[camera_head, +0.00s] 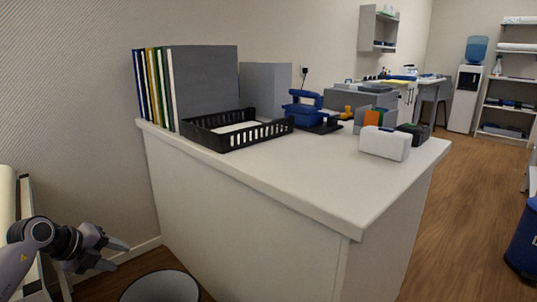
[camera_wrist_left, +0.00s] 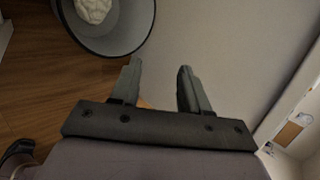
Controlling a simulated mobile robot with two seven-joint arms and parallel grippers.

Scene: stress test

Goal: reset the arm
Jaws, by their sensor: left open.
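My left gripper (camera_head: 112,254) is at the lower left of the head view, low beside the left end of the white counter and below its top. Its two grey fingers are apart with nothing between them. In the left wrist view the left gripper (camera_wrist_left: 160,80) also shows open and empty, with a pale surface beyond the fingers. My right gripper is in neither view.
A white counter (camera_head: 290,178) bears a black tray (camera_head: 236,132), upright folders (camera_head: 200,85), a blue device (camera_head: 303,108) and a white block (camera_head: 385,143). A grey bin (camera_head: 160,287) stands on the floor near the left gripper.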

